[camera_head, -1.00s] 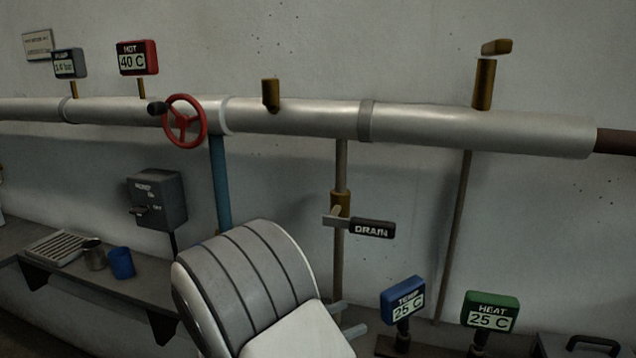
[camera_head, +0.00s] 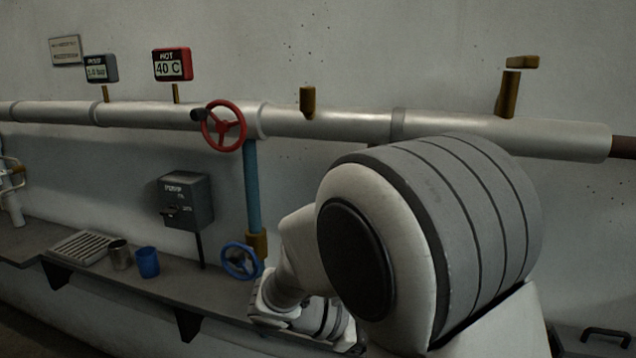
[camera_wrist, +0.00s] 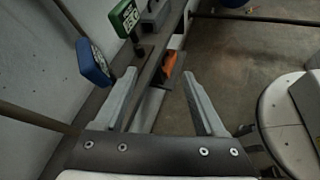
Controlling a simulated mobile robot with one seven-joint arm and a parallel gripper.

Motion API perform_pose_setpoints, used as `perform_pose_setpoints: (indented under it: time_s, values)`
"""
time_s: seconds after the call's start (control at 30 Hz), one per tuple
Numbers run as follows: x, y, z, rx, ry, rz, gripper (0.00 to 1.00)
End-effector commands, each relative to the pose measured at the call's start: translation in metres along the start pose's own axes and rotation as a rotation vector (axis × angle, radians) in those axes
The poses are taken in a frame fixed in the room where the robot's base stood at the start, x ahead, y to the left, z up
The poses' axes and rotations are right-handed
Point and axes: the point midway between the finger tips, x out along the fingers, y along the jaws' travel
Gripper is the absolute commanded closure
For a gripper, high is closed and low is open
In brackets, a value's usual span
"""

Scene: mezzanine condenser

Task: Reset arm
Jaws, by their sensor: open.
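My gripper (camera_wrist: 160,100) shows in the wrist view with its two grey fingers spread apart and nothing between them. It hangs over the shelf edge by the wall, with a green display (camera_wrist: 124,18) and a blue display (camera_wrist: 93,62) just to its left. An orange item (camera_wrist: 170,66) lies beyond the fingertips, apart from them. In the head view my arm fills the lower right and centre, and the gripper's fingers cannot be made out there.
A pipe (camera_head: 350,123) runs along the wall with a red valve wheel (camera_head: 223,126). A blue wheel (camera_head: 240,261) sits lower, near my arm. The shelf (camera_head: 110,283) bears a grey cup (camera_head: 121,255), a blue cup (camera_head: 147,262) and a rack (camera_head: 82,248). A switch box (camera_head: 186,200) stands behind.

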Motion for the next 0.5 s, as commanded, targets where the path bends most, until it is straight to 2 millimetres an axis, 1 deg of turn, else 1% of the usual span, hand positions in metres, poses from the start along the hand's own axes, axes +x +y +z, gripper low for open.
perform_pose_setpoints:
  time_s: [0.03,0.1,0.27,0.5]
  values:
    - [0.003,-0.008,0.016,0.068,0.057,-0.051,0.28]
    - [0.006,-0.02,0.029,0.155,0.131,-0.118,0.28]
    - [0.007,-0.048,0.054,0.367,0.294,-0.259,0.28]
    - [-0.007,-0.08,0.084,0.708,0.528,-0.441,0.28]
